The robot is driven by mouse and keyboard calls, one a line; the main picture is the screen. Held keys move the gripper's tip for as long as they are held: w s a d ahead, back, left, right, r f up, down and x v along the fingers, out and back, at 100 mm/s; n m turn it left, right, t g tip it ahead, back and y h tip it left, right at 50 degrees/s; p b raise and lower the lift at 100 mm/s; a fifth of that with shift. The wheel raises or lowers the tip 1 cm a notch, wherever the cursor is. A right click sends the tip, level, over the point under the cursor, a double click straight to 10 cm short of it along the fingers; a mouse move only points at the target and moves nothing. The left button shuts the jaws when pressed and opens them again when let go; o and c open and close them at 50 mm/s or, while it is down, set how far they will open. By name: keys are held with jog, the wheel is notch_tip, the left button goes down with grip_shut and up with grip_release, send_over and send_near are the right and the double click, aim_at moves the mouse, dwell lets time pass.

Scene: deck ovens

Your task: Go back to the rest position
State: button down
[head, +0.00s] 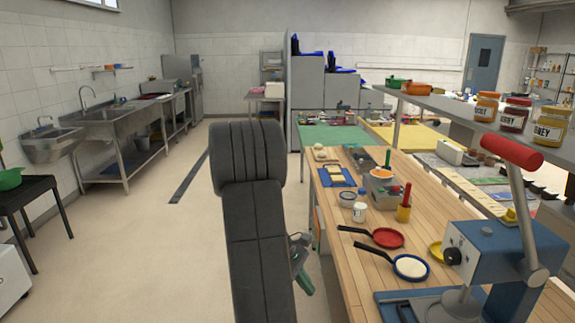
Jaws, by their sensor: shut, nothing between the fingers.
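My arm stands as a tall dark padded column in the middle of the head view and hides what lies behind it. My gripper (303,280) shows only in part, past the right side of the arm, low beside the left edge of the wooden worktable (345,262). It is shut, with nothing held. It hangs over the aisle side of the table, apart from the things on the tabletop.
A blue press with a red-handled lever (490,250) stands at the table's near right. A red pan (388,238) and a blue-rimmed pan (411,267) lie left of it. Jars (515,113) stand on the shelf above. The floor (130,235) at left is clear toward the sinks.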

jog(key=v, duration=0.7)
jog(key=shift+r, duration=0.1)
